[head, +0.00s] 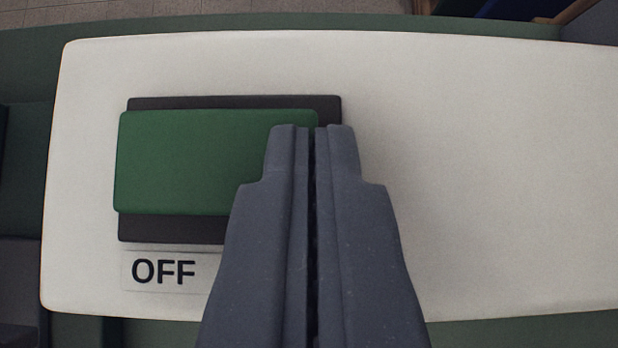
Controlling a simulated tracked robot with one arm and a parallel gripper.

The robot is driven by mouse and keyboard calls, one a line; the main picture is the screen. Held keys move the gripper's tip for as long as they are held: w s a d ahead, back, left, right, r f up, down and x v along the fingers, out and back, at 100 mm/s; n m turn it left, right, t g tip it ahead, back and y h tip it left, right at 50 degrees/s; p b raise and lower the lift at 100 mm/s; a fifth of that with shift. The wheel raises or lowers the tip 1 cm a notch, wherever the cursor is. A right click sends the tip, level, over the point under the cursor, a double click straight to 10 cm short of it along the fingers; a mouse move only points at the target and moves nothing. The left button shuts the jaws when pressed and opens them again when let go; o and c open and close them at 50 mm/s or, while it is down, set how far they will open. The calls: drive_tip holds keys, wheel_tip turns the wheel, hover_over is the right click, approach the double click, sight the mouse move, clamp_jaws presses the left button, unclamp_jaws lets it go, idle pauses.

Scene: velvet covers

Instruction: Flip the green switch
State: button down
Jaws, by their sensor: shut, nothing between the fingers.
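The green switch (190,160) is a wide rectangular rocker on a dark base (165,228), on the left part of a white panel (490,180). A label reading "OFF" (163,272) sits just below the base. My gripper (311,128) is shut and empty. Its fingertips overlap the right end of the switch in the picture. Whether they touch it or hover in front of it cannot be told. The gripper hides the lower right corner of the switch and part of the base.
The white panel is bare to the right of the gripper. Green surface (25,150) borders the panel. A strip of tiled floor (200,8) and a brown edge (425,6) show at the top.

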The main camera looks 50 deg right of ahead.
drive_tip(key=shift+s+d+f, duration=0.15)
drive_tip(key=shift+d, duration=0.1)
drive_tip(key=shift+a, duration=0.3)
drive_tip(key=shift+r, duration=0.85)
drive_tip(key=shift+r, duration=0.55)
drive_tip(key=d+r+v, duration=0.1)
drive_tip(key=d+v, duration=0.1)
drive_tip(key=v, duration=0.9)
drive_tip(key=shift+s+a+r+b, duration=0.15)
drive_tip(key=shift+s+r+b, duration=0.15)
drive_tip(key=shift+r+b, duration=0.15)
